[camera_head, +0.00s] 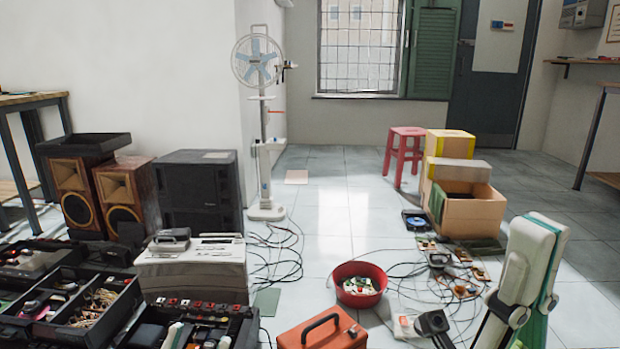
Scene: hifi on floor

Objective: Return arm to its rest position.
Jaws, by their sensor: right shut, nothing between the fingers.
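My right arm (530,262), white with teal trim, comes up at the lower right and is folded, with its bend at the top. My right gripper (435,325) seems to be the dark grey part low in the picture, left of the arm, partly cut off by the bottom edge. It is shut and empty. My left arm and left gripper are out of view.
Near the right arm, a red bowl (359,298), an orange toolbox (322,330) and loose electronics (455,274) lie on the floor. Cardboard boxes (474,213) stand behind. Speakers (127,195), a grey hi-fi unit (195,268) and black trays (100,315) fill the left.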

